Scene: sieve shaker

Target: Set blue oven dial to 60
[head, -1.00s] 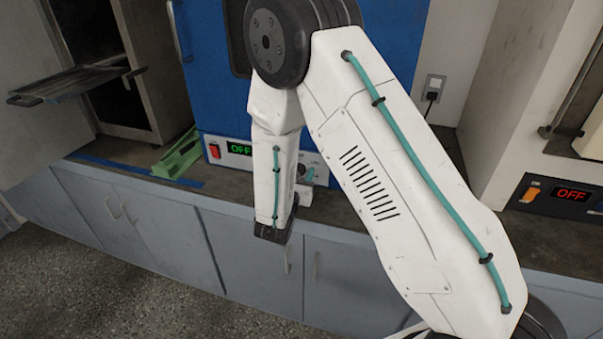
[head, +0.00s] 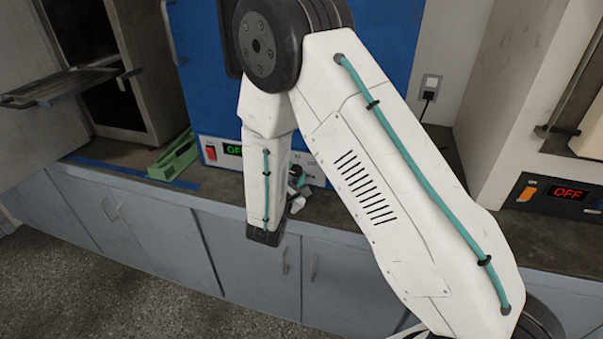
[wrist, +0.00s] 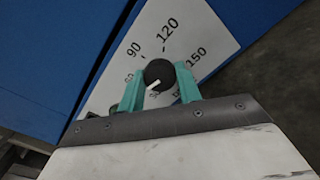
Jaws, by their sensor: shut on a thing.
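The blue oven (head: 200,75) stands at the back of the counter, with a pale control panel along its base. In the wrist view its dial (wrist: 159,72) is a round black knob on a white scale plate marked 90, 120 and 150, with smaller, partly hidden marks lower down. The dial's white pointer aims down and left, near a mark that looks like 30. My gripper (wrist: 157,88) is shut on the dial, one teal finger on each side. In the head view my arm partly hides the panel, and my gripper (head: 296,186) shows beside the forearm.
The oven panel has a red switch (head: 210,152) and a green OFF display (head: 234,150), partly covered by my arm. A green object (head: 174,158) lies on the counter to the left.

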